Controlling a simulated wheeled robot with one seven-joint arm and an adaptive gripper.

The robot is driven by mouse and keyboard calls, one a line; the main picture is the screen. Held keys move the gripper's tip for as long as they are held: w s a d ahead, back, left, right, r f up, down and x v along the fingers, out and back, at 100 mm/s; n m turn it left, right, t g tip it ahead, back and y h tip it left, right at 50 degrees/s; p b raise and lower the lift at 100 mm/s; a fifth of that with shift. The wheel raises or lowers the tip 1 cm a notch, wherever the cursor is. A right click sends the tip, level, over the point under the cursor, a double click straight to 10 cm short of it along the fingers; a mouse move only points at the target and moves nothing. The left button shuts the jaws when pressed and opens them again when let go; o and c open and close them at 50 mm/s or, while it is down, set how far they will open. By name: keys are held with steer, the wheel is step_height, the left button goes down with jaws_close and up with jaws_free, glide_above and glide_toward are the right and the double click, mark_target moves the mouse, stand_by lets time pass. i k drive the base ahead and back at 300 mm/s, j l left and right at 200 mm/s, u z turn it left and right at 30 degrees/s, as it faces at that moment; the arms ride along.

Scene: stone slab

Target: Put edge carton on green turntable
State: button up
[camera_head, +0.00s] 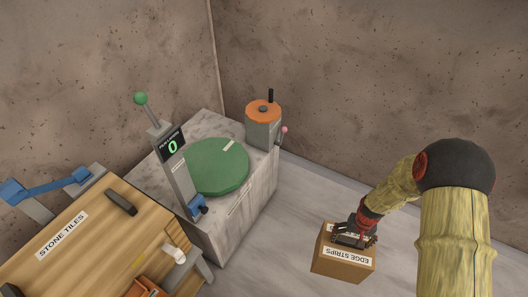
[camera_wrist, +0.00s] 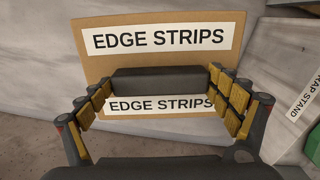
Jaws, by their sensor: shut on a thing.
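The edge carton is a brown box (camera_head: 340,266) labelled "EDGE STRIPS", in the lower right of the head view. It also fills the upper middle of the wrist view (camera_wrist: 90,68). My gripper (camera_head: 354,236) is at the top of the carton. In the wrist view my gripper (camera_wrist: 165,95) is shut on the carton's dark handle, with fingers at both ends. The green turntable (camera_head: 218,168) is a round, empty-looking disc with a small white label on the stone slab stand. The carton is to the right of the stand and apart from the turntable. Its underside is hidden.
The stand (camera_head: 245,205) has a grey post with a "0" display (camera_head: 173,147) and a green-knobbed lever (camera_head: 141,99) beside the turntable. An orange-topped device (camera_head: 263,112) stands behind it. A wooden bench (camera_head: 90,254) labelled "STONE TILES" is at left. Floor between stand and carton is clear.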

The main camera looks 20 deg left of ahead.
mark_target(213, 163)
steer(key=i+l+u, duration=0.25)
steer(key=i+u, duration=0.25)
steer(key=i+l+u, duration=0.2)
steer(key=l+u, duration=0.3)
steer(key=i+l+u, duration=0.25)
steer(key=l+u, duration=0.2)
